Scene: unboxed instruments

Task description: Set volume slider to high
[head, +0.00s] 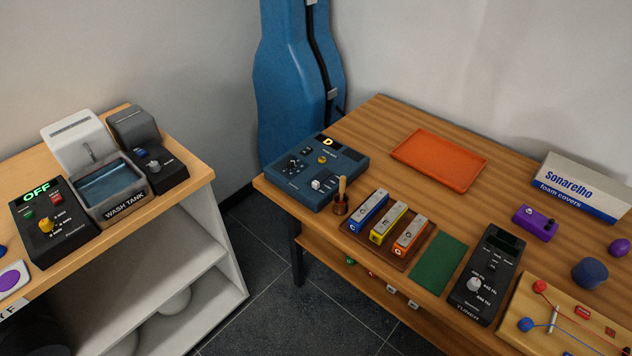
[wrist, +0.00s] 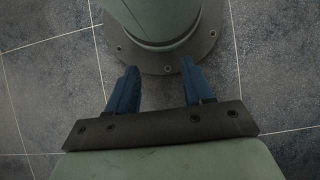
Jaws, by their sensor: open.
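A blue-grey control box (head: 338,160) stands at the left end of the wooden table in the head view. Its top carries a small display reading "D", dark knobs at the left and a yellow button. A white slider-like cap (head: 317,184) sits near its front edge; the lettering beside it is too small to read, so I cannot confirm that it is the volume slider or tell its setting. My gripper (wrist: 158,68) shows in the wrist view, with two blue fingers apart and nothing between them. It points at the tiled floor and my base, away from the box.
A chime set (head: 388,228), a green mat (head: 438,262) and a black tuner (head: 487,274) lie to the right. An orange tray (head: 439,160) is behind. A blue instrument case (head: 291,85) stands behind the table.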

